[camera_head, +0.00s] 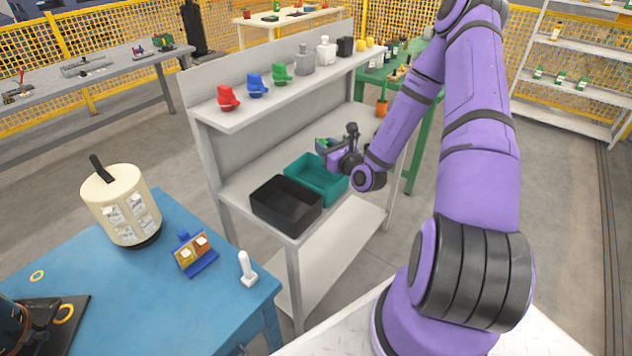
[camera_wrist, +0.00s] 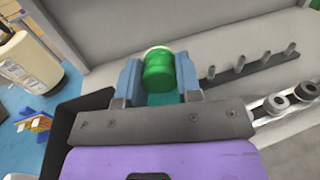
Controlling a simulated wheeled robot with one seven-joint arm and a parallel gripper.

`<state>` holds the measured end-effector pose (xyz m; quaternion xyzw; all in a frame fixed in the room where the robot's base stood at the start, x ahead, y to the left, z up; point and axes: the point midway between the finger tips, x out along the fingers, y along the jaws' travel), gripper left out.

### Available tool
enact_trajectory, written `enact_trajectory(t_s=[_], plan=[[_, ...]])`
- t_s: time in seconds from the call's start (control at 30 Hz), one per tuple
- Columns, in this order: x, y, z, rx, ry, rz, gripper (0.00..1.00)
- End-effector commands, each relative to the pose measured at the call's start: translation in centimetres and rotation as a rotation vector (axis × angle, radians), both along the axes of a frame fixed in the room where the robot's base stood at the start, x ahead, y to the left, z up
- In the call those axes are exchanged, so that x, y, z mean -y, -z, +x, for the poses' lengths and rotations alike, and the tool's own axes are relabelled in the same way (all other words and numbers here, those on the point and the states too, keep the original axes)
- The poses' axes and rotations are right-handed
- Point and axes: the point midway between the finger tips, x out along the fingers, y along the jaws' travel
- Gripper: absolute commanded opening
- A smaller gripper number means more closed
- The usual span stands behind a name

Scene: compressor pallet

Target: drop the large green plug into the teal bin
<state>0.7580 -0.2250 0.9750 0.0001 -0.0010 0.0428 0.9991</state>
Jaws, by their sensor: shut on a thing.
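The large green plug (camera_wrist: 159,72) is held between the two blue-grey fingers of my gripper (camera_wrist: 160,82) in the wrist view. In the head view my gripper (camera_head: 328,150) is above the far part of the teal bin (camera_head: 310,183), and only a little green of the plug shows there. The teal bin stands on the middle shelf of the grey rack. In the wrist view a small teal patch of it shows below the plug, and my gripper hides most of the rest.
A black bin (camera_head: 287,207) stands beside the teal bin, nearer the blue table (camera_head: 190,290). Red (camera_head: 228,97), blue (camera_head: 257,85) and green (camera_head: 282,74) items line the upper shelf (camera_head: 290,88) above. A pegged rail (camera_wrist: 255,65) lies right of my gripper in the wrist view.

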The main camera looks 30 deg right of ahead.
Motion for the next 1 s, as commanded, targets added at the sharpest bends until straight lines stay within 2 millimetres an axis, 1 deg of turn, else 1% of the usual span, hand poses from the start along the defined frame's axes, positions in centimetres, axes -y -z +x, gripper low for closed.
enact_trajectory(t_s=[0.03,0.1,0.3,0.5,0.77,0.8,0.9,1.0], plan=[[0.0,0.7,0.0,-0.002,0.000,0.003,0.00],[-0.1,1.5,0.0,-0.002,0.001,0.002,0.00],[-0.1,3.3,0.0,-0.001,-0.001,0.001,0.00],[-0.1,4.0,0.0,0.000,-0.001,0.000,0.00],[-0.1,4.1,0.0,0.000,0.000,-0.001,0.00],[-0.1,4.0,0.0,0.000,0.000,-0.001,0.41],[-0.1,4.0,0.0,0.000,0.000,-0.001,0.62],[-0.1,4.0,0.0,0.000,0.000,-0.001,0.62]])
